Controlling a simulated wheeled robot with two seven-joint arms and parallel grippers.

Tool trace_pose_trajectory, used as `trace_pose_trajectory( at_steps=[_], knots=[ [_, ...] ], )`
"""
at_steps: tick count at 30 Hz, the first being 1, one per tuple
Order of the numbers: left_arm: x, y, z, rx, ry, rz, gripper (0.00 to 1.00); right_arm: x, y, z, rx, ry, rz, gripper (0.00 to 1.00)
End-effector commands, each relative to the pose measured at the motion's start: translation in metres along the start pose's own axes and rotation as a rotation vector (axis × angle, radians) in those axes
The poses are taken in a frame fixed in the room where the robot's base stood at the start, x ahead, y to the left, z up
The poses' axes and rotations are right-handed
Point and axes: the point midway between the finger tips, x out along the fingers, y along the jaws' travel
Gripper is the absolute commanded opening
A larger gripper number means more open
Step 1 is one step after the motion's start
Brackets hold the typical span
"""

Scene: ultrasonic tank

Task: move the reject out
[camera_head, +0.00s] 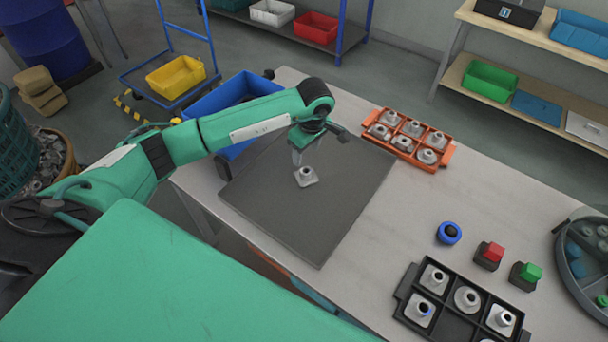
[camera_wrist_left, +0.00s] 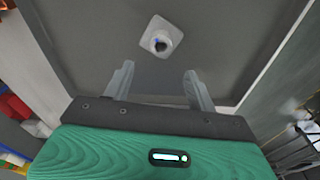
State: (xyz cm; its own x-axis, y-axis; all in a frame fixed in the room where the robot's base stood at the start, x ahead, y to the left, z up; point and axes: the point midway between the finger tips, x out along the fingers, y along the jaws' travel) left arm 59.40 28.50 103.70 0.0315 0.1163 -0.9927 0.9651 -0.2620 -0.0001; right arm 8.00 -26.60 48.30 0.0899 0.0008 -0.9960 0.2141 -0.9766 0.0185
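A light grey metal part with a square base and a round neck (camera_head: 307,179) lies on the dark grey mat (camera_head: 330,225). It also shows in the left wrist view (camera_wrist_left: 161,37), with a dark, bluish hole. My left gripper (camera_head: 298,158) is over the mat at this part. In the wrist view its two fingers (camera_wrist_left: 158,76) are apart with nothing between them, and the part is beyond the tips. A black tray (camera_head: 456,316) holds several similar parts, one with a blue mark (camera_head: 424,309). An orange tray (camera_head: 444,161) holds several more. My right gripper is not in view.
A blue bin (camera_head: 208,98) stands beside the mat, partly behind my left arm. A blue ring-shaped thing (camera_head: 449,233), a red button block (camera_head: 490,255) and a green button block (camera_head: 525,275) stand near the black tray. A round grey tub (camera_head: 568,270) is at the right.

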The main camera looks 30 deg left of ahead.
Motion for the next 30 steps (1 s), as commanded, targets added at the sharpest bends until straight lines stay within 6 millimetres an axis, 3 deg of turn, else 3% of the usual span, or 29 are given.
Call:
trace_pose_trajectory(
  at_steps=[8, 13, 30],
  knots=[
    [0.0, 0.0, 0.0, 0.0, 0.0, -0.001, 0.58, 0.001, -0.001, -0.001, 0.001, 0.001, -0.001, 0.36],
    [-0.011, 0.001, 0.0, 0.0, 0.0, 0.003, 0.58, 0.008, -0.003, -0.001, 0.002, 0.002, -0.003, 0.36],
    [-0.119, 0.001, 0.0, 0.001, 0.001, 0.003, 0.58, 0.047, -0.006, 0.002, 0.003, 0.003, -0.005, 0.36]
  ],
)
